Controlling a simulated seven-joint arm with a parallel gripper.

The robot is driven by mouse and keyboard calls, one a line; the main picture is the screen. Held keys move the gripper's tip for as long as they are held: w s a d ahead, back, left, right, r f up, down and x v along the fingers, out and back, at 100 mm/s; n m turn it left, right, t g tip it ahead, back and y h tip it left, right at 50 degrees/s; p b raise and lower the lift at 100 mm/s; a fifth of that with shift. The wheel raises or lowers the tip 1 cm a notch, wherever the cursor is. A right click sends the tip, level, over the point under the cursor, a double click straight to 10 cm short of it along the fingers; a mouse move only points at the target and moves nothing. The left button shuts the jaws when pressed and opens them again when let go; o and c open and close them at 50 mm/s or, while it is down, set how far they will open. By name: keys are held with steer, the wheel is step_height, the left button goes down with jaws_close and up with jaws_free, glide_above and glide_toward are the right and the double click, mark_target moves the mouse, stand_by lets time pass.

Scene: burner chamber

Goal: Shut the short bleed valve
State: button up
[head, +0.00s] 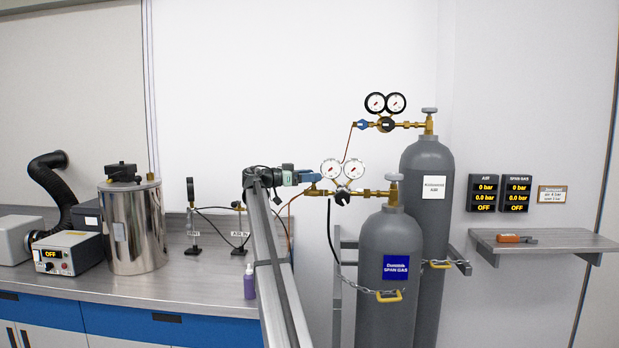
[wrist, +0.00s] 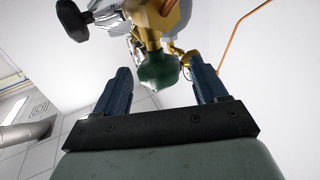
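The short grey cylinder (head: 390,270) bears a blue SPAN GAS label and stands in front of the tall grey cylinder (head: 428,165). Its brass regulator (head: 365,192) carries two white gauges. In the wrist view a dark green knob (wrist: 160,72) on a brass stem sits between my fingertips, with a gap visible on both sides. My gripper (head: 309,177) is at the left end of this regulator in the head view, hiding the knob there. In the wrist view my gripper (wrist: 159,68) is open, its two blue fingers apart. I cannot tell whether either finger touches the knob.
The tall cylinder's regulator has a blue knob (head: 362,125) above and behind. A copper tube (head: 350,145) and a black hose (head: 331,235) run close by. A black knob (wrist: 72,20) shows at upper left. The bench (head: 185,290) holds a steel vessel (head: 133,225). Wall displays (head: 500,193) read OFF.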

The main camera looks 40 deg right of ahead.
steer(key=c, duration=1)
steer(key=shift+w, duration=0.1)
steer(key=shift+g, duration=0.3)
steer(key=shift+w+d+r+m+g+y, duration=0.15)
steer(key=shift+m+g+y, duration=0.3)
steer(key=shift+m+g, duration=0.25)
steer(key=shift+w+d+f+m+g+y, duration=0.1)
steer(key=shift+w+m+g+y, duration=0.05)
steer(key=shift+m+g+y, duration=1.9)
steer(key=shift+m+g, duration=0.05)
steer(key=shift+g, duration=0.5)
steer(key=o, duration=1)
steer(key=shift+o, duration=0.2)
steer(key=shift+r, duration=0.1)
